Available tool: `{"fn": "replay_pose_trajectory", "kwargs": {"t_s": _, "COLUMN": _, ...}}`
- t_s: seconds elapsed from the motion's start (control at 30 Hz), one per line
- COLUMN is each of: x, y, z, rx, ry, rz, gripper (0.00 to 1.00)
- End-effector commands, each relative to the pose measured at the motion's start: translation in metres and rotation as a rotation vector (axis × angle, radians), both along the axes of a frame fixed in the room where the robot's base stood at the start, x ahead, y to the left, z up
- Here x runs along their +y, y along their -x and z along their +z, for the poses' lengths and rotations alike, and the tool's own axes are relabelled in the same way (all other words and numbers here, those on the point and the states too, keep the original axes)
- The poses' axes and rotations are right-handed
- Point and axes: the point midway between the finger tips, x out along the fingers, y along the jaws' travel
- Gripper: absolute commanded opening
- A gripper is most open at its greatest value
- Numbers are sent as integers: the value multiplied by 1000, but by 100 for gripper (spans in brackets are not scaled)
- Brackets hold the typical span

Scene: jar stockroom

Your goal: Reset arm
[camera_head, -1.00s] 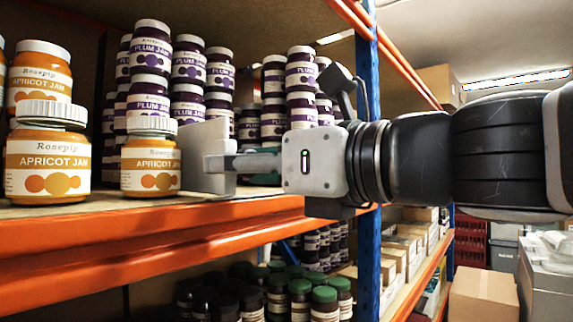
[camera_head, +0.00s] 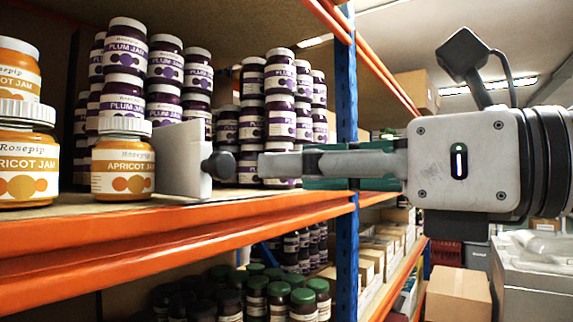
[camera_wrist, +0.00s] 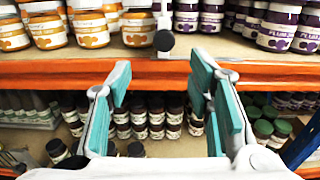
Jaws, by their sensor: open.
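My gripper (camera_head: 283,165) is in front of the shelf in the head view, with its fingers pointing left towards a white plate with a dark round knob (camera_head: 190,160). The plate stands upright on the shelf beside an apricot jam jar (camera_head: 123,170), and a gap separates its knob from my fingertips. In the wrist view, my gripper (camera_wrist: 160,85) has its two teal-padded fingers wide apart with nothing between them. The knob (camera_wrist: 164,40) shows beyond them at the shelf edge.
Stacked plum jam jars (camera_head: 165,85) stand behind on the orange-edged shelf (camera_head: 170,230). A blue upright (camera_head: 346,130) stands behind my gripper. A cardboard box (camera_head: 458,294) is at lower right.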

Motion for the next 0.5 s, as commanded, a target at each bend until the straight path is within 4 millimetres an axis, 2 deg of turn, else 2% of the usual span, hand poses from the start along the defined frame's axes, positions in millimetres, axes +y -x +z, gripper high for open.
{"fn": "replay_pose_trajectory", "kwargs": {"t_s": 0.33, "x": 0, "y": -1, "z": -3, "rx": -5, "ry": 14, "rz": 0, "gripper": 47}}
{"fn": "replay_pose_trajectory", "kwargs": {"t_s": 0.43, "x": 1, "y": -3, "z": -31, "rx": -68, "ry": 184, "rz": 0, "gripper": 47}}
{"fn": "replay_pose_trajectory", "kwargs": {"t_s": 0.5, "x": -1, "y": -5, "z": -63, "rx": -140, "ry": 375, "rz": 15, "gripper": 47}}
